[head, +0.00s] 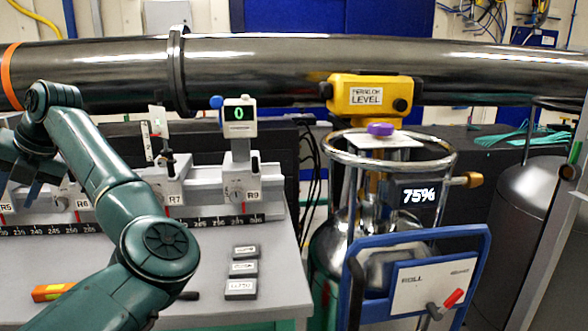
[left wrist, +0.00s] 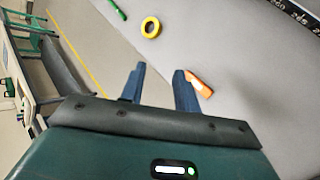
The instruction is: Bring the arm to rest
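My left arm (head: 110,195) comes in from the left and is raised and bent over the table. My left gripper (head: 18,185) hangs at the left edge of the head view, partly cut off. In the left wrist view the two blue fingers of my left gripper (left wrist: 158,82) stand apart with nothing between them. An orange object (left wrist: 199,84) shows just beyond the right finger; it appears to lie on the table, apart from the finger. My right gripper is in neither view.
The table (head: 270,290) bears a scale rail (head: 215,222) with several mounts and small labelled blocks (head: 241,268). A blue-framed dewar trolley (head: 475,240) stands right. The wrist view shows a yellow ring (left wrist: 150,27) and green item (left wrist: 118,10).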

